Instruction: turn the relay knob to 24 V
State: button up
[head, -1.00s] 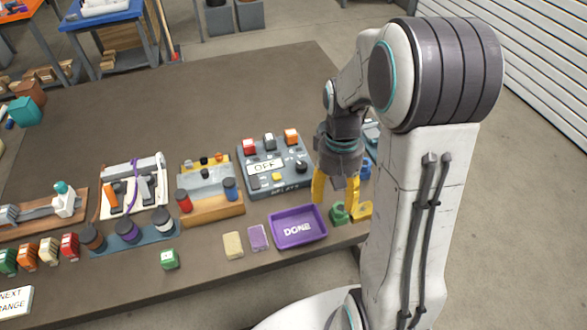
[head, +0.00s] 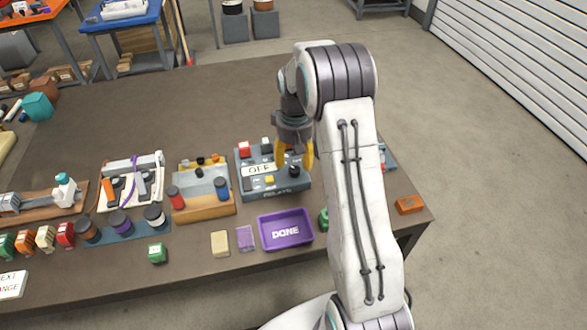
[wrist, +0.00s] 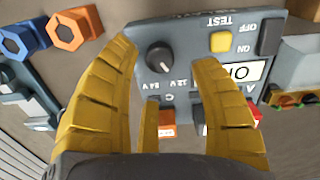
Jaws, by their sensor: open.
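The grey relay box (head: 262,191) stands on the table in the head view, with an "OFF" display. Its round black knob (head: 294,171) is at the right of the top face. In the wrist view the relay box (wrist: 190,55) appears upside down, with the knob (wrist: 159,58) and the labels 24 V and 12 V beside it. The knob's pointer setting is too small to tell surely. My gripper (head: 295,157) is open and empty over the box's right part. In the wrist view its yellow fingers (wrist: 165,50) spread either side of the knob, apart from it.
A yellow button (wrist: 222,42) and a black switch (wrist: 271,34) sit near the knob. Blue and orange hex pieces (wrist: 68,32) lie beside the box. A purple DONE tray (head: 286,247) stands in front. The table behind is clear.

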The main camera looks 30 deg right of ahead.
aim_at(295, 169)
jog(key=shift+f, duration=2.2)
grip_shut()
